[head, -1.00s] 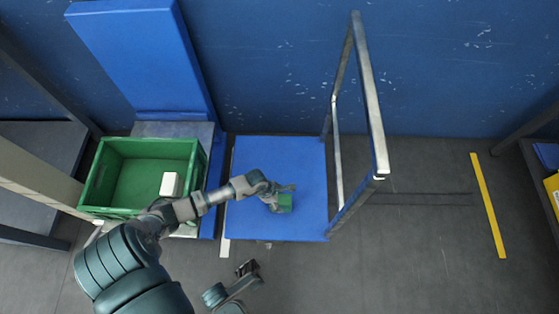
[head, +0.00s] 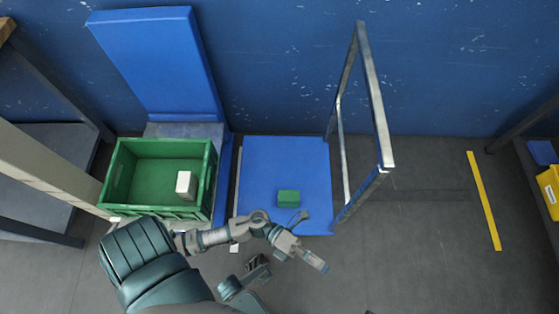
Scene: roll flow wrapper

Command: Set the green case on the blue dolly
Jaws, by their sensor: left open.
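The small green case (head: 288,198) lies on the flat deck of the blue dolly (head: 262,165), near its front right part. The deck is bare around it. My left gripper (head: 311,241) is open and empty in front of the case, around the dolly's front edge, apart from the case. My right gripper (head: 258,264) is low in the picture, in front of the dolly, small and dark; its jaws are not clear.
A metal handle frame (head: 374,95) rises at the dolly's right side. A green crate (head: 118,180) with a white box (head: 185,184) stands left of the dolly, before a tilted blue panel (head: 160,60). Floor at right is clear, with a yellow strip (head: 484,200).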

